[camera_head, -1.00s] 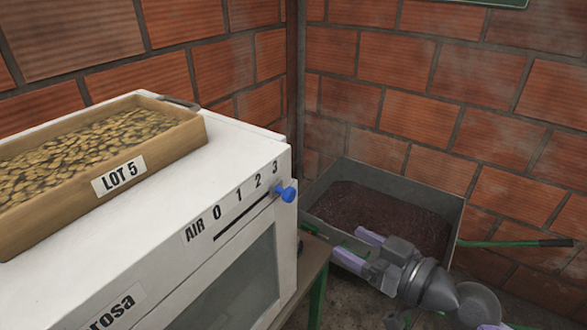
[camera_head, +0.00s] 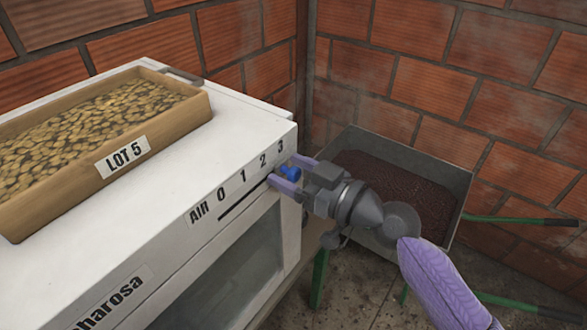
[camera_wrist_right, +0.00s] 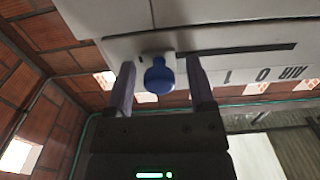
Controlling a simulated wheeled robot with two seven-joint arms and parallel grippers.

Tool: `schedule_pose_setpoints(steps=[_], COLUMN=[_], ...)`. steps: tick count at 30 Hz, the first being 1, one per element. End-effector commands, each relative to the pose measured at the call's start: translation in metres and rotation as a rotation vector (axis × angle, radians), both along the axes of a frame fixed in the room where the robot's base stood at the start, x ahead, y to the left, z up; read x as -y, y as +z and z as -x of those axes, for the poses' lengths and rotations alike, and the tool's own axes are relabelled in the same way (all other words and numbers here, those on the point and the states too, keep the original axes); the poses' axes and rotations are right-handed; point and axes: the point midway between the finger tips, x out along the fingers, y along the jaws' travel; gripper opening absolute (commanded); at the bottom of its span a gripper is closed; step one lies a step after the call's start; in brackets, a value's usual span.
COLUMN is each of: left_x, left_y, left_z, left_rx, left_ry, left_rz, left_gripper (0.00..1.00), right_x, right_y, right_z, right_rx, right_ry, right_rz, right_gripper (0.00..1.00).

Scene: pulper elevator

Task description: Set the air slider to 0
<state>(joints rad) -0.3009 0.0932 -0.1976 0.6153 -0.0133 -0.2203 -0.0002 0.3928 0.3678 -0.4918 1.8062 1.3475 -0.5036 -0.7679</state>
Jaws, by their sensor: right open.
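The blue knob of the air slider (camera_head: 290,173) sits at the right end of its slot (camera_head: 243,199), near the 3 mark. The AIR label and marks 0 to 3 run above the slot on the white machine (camera_head: 235,145). My right gripper (camera_head: 286,174) is open, with its two purple fingers on either side of the knob. In the right wrist view, the blue knob (camera_wrist_right: 159,75) stands between the open fingers (camera_wrist_right: 160,80), with visible gaps on both sides. My left gripper is out of view.
A wooden tray of beans labelled LOT 5 (camera_head: 205,103) lies on top of the machine. A metal wheelbarrow (camera_head: 455,165) with dark contents and green handles stands behind my right arm. Brick walls close off the back.

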Motion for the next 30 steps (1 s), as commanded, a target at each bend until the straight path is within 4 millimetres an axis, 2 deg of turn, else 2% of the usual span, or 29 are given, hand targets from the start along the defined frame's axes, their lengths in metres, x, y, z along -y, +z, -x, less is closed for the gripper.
schedule_pose_setpoints(steps=[1, 11, 30], left_x=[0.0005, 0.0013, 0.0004], left_y=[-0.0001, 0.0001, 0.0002], left_z=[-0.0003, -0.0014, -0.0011], left_rx=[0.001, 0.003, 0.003], left_ry=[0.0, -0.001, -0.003], left_rz=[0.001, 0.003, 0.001], left_gripper=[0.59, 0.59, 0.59], right_x=[0.0002, 0.0005, 0.0007], right_y=[-0.0001, 0.0, 0.0], right_z=[0.0, 0.0001, 0.0001], right_rx=[0.0, -0.001, -0.001], right_ry=[0.0, -0.001, -0.001], right_rz=[0.0, -0.001, -0.001], right_gripper=[0.7, 0.0, 0.0])
